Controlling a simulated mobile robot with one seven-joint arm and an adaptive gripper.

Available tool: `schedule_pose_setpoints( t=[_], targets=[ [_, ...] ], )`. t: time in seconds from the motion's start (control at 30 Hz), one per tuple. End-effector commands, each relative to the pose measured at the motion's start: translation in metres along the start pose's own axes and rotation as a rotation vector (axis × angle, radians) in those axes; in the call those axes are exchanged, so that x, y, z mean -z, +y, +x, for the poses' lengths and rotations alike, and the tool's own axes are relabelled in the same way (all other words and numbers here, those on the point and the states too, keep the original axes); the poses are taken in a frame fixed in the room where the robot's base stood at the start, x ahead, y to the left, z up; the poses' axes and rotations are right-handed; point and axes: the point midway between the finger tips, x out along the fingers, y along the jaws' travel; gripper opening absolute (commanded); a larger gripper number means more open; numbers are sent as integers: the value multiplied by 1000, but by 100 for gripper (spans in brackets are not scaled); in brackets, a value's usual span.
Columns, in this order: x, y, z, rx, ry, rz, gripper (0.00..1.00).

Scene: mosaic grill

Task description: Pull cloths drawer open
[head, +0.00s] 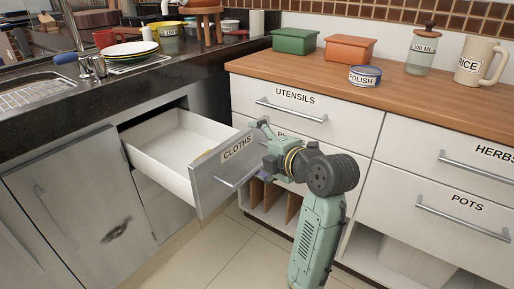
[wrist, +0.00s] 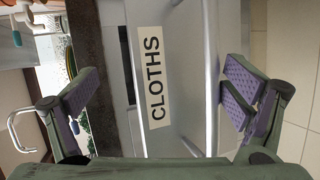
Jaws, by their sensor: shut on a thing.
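The cloths drawer (head: 197,160) stands pulled out of the dark-topped counter at left, with its white inside showing empty. Its grey front bears the CLOTHS label (head: 237,148), which also shows sideways in the wrist view (wrist: 155,80). The bar handle (head: 238,173) runs below the label. In the wrist view, one purple-padded finger is beside the handle (wrist: 212,95) and the other is past the top edge. The exact contact is hard to tell.
The utensils drawer (head: 292,107) is shut, close behind my gripper. Wooden dividers (head: 268,197) stand in an open cubby below. The pots drawer (head: 450,213) is shut at right. Tiled floor (head: 225,245) is clear in front of the open drawer.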

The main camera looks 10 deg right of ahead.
Motion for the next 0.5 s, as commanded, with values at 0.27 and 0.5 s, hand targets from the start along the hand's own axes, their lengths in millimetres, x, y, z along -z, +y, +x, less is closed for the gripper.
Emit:
schedule_pose_setpoints(
  t=[0.27, 0.5],
  targets=[
    [2, 14, -27, -43, -11, -18, 65],
    [3, 8, -42, -34, -8, -16, 32]
  ],
)
